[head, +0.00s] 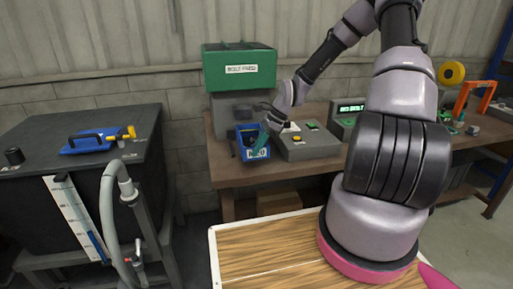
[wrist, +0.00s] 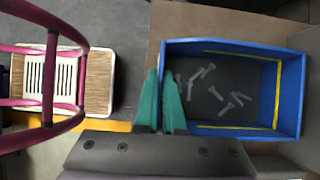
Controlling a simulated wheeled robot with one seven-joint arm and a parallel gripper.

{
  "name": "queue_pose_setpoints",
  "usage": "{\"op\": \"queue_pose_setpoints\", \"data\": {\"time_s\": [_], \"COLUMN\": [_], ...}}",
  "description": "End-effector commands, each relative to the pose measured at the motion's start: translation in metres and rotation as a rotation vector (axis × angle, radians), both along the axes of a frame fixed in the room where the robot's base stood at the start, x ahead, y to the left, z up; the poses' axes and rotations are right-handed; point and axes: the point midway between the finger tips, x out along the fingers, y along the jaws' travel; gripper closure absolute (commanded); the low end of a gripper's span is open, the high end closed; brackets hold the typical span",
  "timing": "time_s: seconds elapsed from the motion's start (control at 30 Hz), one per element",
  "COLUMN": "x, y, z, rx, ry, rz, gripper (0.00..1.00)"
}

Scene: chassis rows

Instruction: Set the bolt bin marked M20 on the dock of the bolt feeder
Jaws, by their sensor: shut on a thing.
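The blue bolt bin (head: 243,153) is at the left front of the bench, just in front of the bolt feeder (head: 238,70). Its front label is partly covered by my gripper and seems to read M20. In the wrist view the bin (wrist: 290,95) lies to the right, with several grey bolts inside. My gripper (head: 262,138) is shut on the bin's near wall; its green fingers (wrist: 161,100) pinch that wall in the wrist view. The feeder is a green box with a white label on a grey body. The dock is hidden behind the bin, and I cannot tell whether the bin rests on it.
A grey control box (head: 308,146) stands on the wooden bench (head: 235,176) right of the bin. A box with a green display (head: 349,108) is farther right. A dark tank (head: 75,120) at the left carries a blue tool (head: 92,141).

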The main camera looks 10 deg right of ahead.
Motion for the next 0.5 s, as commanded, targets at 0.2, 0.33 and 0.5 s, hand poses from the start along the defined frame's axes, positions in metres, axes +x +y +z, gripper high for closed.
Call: {"op": "queue_pose_setpoints", "data": {"time_s": [0.2, 0.33, 0.5], "x": [0.000, 0.000, 0.018], "y": [0.000, 0.001, 0.000], "z": [-0.022, -0.038, -0.041], "rx": [0.002, 0.002, -0.001], "ry": [0.001, 0.001, -0.004], "rz": [0.002, 0.003, 0.002], "gripper": [1.00, 1.00, 1.00]}}
